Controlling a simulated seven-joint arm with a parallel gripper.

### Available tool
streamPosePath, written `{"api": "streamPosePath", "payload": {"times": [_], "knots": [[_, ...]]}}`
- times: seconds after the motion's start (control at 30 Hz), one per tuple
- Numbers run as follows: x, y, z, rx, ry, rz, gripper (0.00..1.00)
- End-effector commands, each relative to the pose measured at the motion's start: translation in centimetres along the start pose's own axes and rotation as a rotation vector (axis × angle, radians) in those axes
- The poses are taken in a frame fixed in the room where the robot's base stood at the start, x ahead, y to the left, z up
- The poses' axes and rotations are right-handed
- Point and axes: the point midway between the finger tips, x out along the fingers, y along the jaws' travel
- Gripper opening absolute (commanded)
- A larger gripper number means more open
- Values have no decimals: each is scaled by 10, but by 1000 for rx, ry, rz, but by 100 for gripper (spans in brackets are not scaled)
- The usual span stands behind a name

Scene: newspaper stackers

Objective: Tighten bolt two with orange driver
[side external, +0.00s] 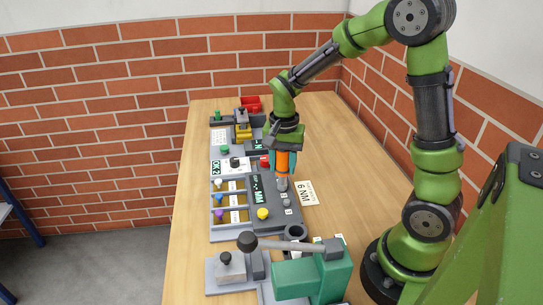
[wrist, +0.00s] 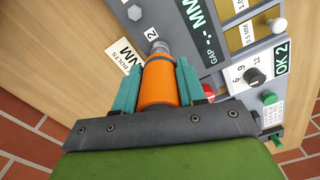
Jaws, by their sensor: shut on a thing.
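My gripper (side external: 283,148) is shut on the orange driver (side external: 282,165) and holds it upright, tip down, over the grey panel (side external: 265,188). In the wrist view the teal fingers of my gripper (wrist: 157,85) clasp the orange driver (wrist: 158,82) from both sides. Its grey tip (wrist: 159,48) is beside the printed "2" on the panel, where it hides bolt two. I cannot tell how firmly the tip sits on the bolt. Another bolt (wrist: 135,12) stands uncovered farther along the panel edge.
A "6 NM" card (side external: 305,193) lies right of the panel. A green press with a long lever (side external: 318,276) stands in front. Bare table (side external: 345,165) lies to the right, before the brick wall.

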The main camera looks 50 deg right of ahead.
Motion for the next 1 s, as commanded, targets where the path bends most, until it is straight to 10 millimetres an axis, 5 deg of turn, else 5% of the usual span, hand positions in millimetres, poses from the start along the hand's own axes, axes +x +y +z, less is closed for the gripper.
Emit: {"api": "streamPosePath", "payload": {"times": [0.53, 1.0], "knots": [[-45, -1, -1, -1, 3, -3, 3], [-50, 0, 0, -1, 1, -1, 3]]}}
